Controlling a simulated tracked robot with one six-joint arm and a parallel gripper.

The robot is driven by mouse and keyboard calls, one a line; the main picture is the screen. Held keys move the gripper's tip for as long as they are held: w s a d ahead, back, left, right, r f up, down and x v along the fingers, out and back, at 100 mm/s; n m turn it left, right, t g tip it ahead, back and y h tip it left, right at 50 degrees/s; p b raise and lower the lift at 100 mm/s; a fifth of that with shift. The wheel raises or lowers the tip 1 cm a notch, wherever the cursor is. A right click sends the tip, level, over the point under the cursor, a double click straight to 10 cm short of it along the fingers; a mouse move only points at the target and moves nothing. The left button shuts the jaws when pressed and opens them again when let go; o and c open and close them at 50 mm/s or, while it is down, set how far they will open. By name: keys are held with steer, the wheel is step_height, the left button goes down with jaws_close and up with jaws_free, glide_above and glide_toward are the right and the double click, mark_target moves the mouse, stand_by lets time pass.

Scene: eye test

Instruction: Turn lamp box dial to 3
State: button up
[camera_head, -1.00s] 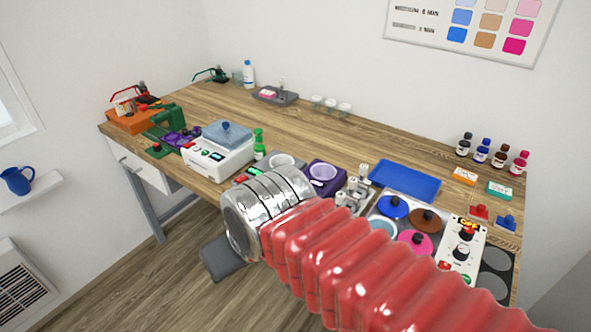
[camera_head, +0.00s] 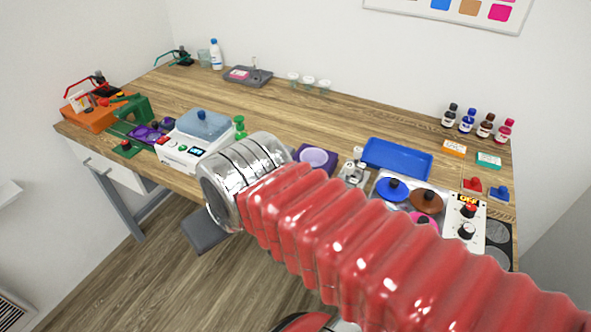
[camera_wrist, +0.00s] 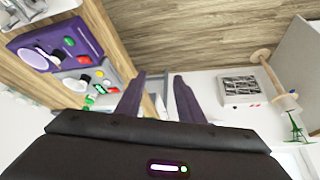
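I cannot tell for sure which unit is the lamp box, and no dial number is readable. At the right of the head view, a white control panel (camera_head: 462,228) has a yellow OFF sign (camera_head: 468,199), a red knob (camera_head: 470,210) and a black dial (camera_head: 466,231). A purple box (camera_head: 322,154) with a pale round top stands mid-bench; a purple box with a pale disc, red and green buttons also shows in the wrist view (camera_wrist: 48,41). My gripper (camera_wrist: 159,76) is open and empty in the wrist view, apart from the boxes. My arm hides it in the head view.
A white machine with a blue lid (camera_head: 197,139) stands on the wooden bench (camera_head: 285,105), left of centre. A blue tray (camera_head: 397,157), coloured lids (camera_head: 391,189) and small bottles (camera_head: 467,121) occupy the right. The bench's back middle is mostly clear.

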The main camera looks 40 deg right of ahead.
steer(key=shift+o, duration=1)
steer(key=shift+w+d+r, duration=0.2)
steer(key=shift+w+d, duration=0.05)
steer(key=w+d+r+n+g, duration=0.1)
steer(key=w+d+n, duration=0.2)
steer(key=d, duration=0.6)
steer(key=w+d+r+n+g, duration=0.1)
steer(key=w+d+n+g, duration=0.1)
steer(key=d+n, duration=0.5)
steer(key=w+d+r+n+g, duration=0.1)
steer(key=w+d+n, duration=0.3)
steer(key=d, duration=0.6)
steer(key=shift+d+r+n+g, duration=0.15)
steer(key=shift+d+n+g, duration=0.2)
steer(key=shift+n+g, duration=0.4)
steer(key=f, duration=1.4)
steer(key=shift+w, duration=0.3)
steer(key=shift+c, duration=0.6)
steer(key=c, duration=0.9)
